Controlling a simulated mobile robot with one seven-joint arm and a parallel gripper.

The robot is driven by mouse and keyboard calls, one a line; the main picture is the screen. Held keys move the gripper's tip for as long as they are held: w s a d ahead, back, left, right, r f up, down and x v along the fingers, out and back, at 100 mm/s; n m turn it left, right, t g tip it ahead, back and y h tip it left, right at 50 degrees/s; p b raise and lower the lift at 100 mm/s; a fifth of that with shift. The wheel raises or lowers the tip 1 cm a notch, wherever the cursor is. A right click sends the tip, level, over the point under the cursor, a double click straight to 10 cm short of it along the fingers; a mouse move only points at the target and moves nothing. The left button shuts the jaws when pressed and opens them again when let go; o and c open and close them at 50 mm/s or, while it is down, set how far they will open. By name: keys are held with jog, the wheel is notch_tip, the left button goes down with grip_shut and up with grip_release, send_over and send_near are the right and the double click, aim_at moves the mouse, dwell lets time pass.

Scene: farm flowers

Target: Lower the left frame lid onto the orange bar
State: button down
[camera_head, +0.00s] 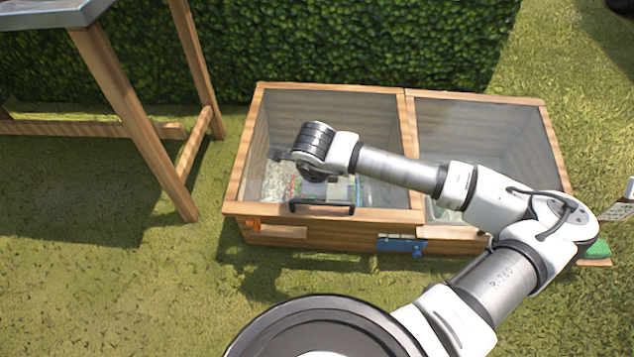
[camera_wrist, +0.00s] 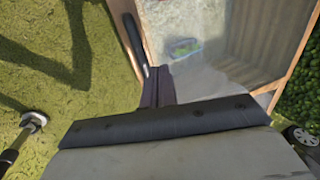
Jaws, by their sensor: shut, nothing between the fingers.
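The left frame lid (camera_head: 330,214) is a wooden frame with a clear pane on the left half of the wooden box. A black handle (camera_head: 322,208) is on its front rail and also shows in the wrist view (camera_wrist: 133,45). The small orange bar (camera_head: 253,224) shows below the lid's front left corner; I cannot tell whether the lid touches it. My gripper (camera_wrist: 158,72) is shut and empty, over the lid's front part beside the handle. In the head view my wrist hides its fingertips. I cannot tell whether they touch the lid.
The right lid (camera_head: 480,98) appears down, with my arm crossing above it. A blue latch (camera_head: 401,245) is on the box's front. A wooden table (camera_head: 130,110) stands left, and a hedge (camera_head: 350,45) behind. Grass (camera_head: 150,290) in front left is clear.

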jog(key=shift+s+f, duration=0.1)
jog(key=shift+f, duration=0.35)
